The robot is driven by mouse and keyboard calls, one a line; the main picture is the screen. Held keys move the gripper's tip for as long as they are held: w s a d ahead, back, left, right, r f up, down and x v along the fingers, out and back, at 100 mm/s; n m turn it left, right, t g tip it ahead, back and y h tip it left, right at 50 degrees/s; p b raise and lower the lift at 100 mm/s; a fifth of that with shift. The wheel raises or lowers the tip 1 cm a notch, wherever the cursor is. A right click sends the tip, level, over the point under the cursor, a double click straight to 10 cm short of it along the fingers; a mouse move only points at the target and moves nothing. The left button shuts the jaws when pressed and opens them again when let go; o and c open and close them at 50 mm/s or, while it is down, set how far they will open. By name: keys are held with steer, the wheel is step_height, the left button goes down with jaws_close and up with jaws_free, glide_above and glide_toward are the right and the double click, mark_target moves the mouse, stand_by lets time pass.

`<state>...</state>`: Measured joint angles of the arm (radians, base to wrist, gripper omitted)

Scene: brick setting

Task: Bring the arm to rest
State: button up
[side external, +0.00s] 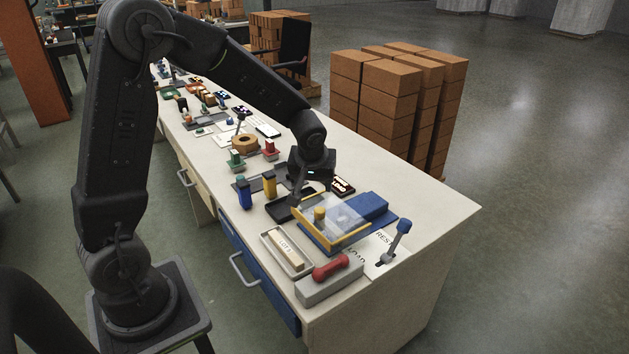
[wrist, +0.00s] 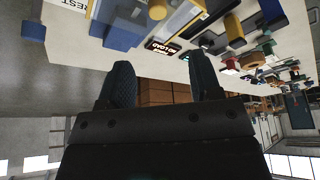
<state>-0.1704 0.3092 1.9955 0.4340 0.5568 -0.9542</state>
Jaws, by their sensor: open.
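My gripper (side external: 299,190) hangs over the white workbench (side external: 440,205), pointing down beside a blue and yellow fixture (side external: 335,238) with a clear cover. In the wrist view its two dark fingers stand well apart with nothing between them (wrist: 165,82). The gripper is open and empty. Whether its tips touch the dark tray (side external: 284,209) below cannot be told. A grey lever (side external: 398,240) with a blue knob stands on a printed plate at the bench's near right; part of the lettering reads "RES" and "LOAD".
A yellow bottle (side external: 270,185) and a blue bottle (side external: 244,194) stand left of the gripper. A tray with a "LOT 2" block (side external: 288,248) and a grey block with a red handle (side external: 331,268) lie at the front. Brick stacks (side external: 375,95) stand behind the bench. The bench's right end is clear.

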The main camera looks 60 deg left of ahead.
steer(key=s+d+r+m+t+h, duration=0.1)
steer(key=s+d+r+m, duration=0.3)
steer(key=s+r, duration=0.3)
steer(key=s+d+r+m+t+h, duration=0.1)
steer(key=s+d+r+m, duration=0.4)
steer(key=s, duration=0.9)
step_height(320, 180, up, 2)
steer(key=shift+d+r+h, duration=0.15)
steer(key=shift+d+h, duration=0.45)
steer(key=shift+d, duration=0.6)
steer(key=shift+c, duration=0.2)
